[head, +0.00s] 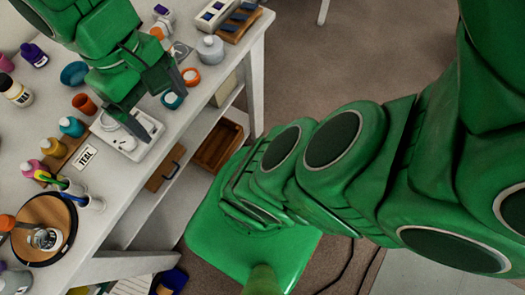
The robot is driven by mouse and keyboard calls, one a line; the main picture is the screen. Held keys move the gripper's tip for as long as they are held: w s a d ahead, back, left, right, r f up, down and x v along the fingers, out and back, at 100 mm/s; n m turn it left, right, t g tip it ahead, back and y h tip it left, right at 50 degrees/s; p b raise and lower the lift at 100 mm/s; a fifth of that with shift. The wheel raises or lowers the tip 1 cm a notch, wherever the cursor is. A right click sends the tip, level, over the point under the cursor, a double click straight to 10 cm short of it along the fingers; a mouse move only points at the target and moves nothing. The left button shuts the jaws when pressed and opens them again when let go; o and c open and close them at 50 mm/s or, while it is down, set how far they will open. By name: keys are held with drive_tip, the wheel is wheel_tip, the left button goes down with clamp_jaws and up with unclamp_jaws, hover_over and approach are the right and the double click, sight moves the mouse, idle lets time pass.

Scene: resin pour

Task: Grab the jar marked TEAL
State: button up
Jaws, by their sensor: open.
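A small teal jar (71,127) stands on a wooden board (74,143) at the left of the white table, in a row with a yellow jar (53,147) and a pink jar (37,166). A white card (86,157) reading TEAL lies beside the board, just below the teal jar in the picture. I cannot read any marking on the jar itself. My gripper (160,113) is open and empty, to the right of the teal jar, above the table near its edge. It touches none of the jars.
A white tray (145,148) with a cable lies under my gripper. An orange cup (84,103) and blue bowl (74,74) stand near the teal jar. A round wooden turntable (30,216) is at lower left.

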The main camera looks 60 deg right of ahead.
drive_tip(key=w+a+f+n+t, duration=0.1)
drive_tip(key=w+a+t, duration=0.25)
drive_tip(key=w, duration=1.15)
drive_tip(key=w+a+f+t, duration=0.15)
drive_tip(key=w+t, duration=0.25)
drive_tip(key=w, duration=1.1)
drive_tip(key=w+a+r+n+t+y, duration=0.25)
drive_tip(key=w+a+t+y, duration=0.3)
drive_tip(key=w+a, duration=1.35)
drive_tip(key=shift+n+h, duration=0.35)
drive_tip(key=shift+h, duration=0.1)
drive_tip(key=shift+w+a+f, duration=0.3)
drive_tip(key=shift+a+f, duration=0.05)
drive_tip(key=shift+f, duration=2.35)
drive_tip(key=shift+w+a+f, duration=0.25)
drive_tip(key=shift+a+f, duration=0.15)
drive_tip(key=shift+f, duration=2.3)
drive_tip(key=shift+w+a+f, duration=0.3)
drive_tip(key=shift+a+f, duration=0.05)
drive_tip(key=shift+f, duration=2.35)
drive_tip(key=shift+f+x, duration=0.2)
drive_tip(key=shift+x, duration=2.2)
drive_tip(key=shift+w+d, duration=0.1)
